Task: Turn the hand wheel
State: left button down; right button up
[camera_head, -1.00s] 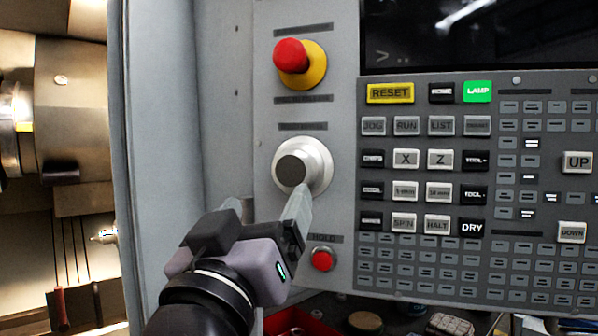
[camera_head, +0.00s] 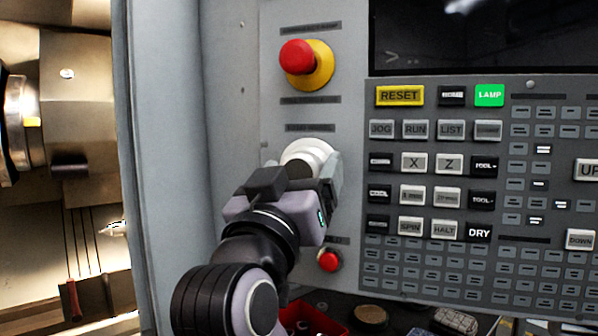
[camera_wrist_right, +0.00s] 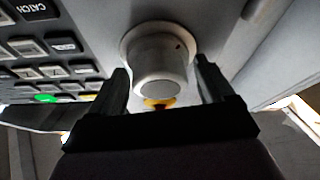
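The hand wheel (camera_head: 308,151) is a white round knob on the grey panel, below the red and yellow stop button. In the head view my right gripper (camera_head: 306,174) covers its lower part. In the right wrist view the hand wheel (camera_wrist_right: 160,68) sticks out between the two dark fingers of my right gripper (camera_wrist_right: 163,80). One finger is on each side of the wheel, and a gap shows beside each. The gripper is open. My left gripper is not in view.
A red and yellow stop button (camera_head: 306,64) sits above the wheel and a small red button (camera_head: 329,261) below it. Keys, including the yellow RESET key (camera_head: 400,96), fill the panel to the right. A lathe chuck (camera_head: 22,120) is at the far left.

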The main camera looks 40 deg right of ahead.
jog(key=c, duration=0.6)
jog(key=shift+n, duration=0.5)
jog(key=shift+r+n+t+y+p, duration=0.1)
jog(key=shift+n+t+y+p, duration=0.45)
jog(key=shift+n, duration=0.25)
jog(key=n+p, duration=0.1)
jog(key=n, duration=0.1)
jog(key=n+t+y+p, duration=0.1)
jog(key=n, duration=0.1)
jog(key=shift+y, duration=0.25)
jog(key=shift+n+t+y, duration=0.25)
jog(key=shift+n+y, duration=0.15)
jog(key=shift+n, duration=0.4)
jog(key=shift+n+p, duration=0.3)
jog(key=shift+n, duration=0.4)
jog(key=shift+y, duration=0.4)
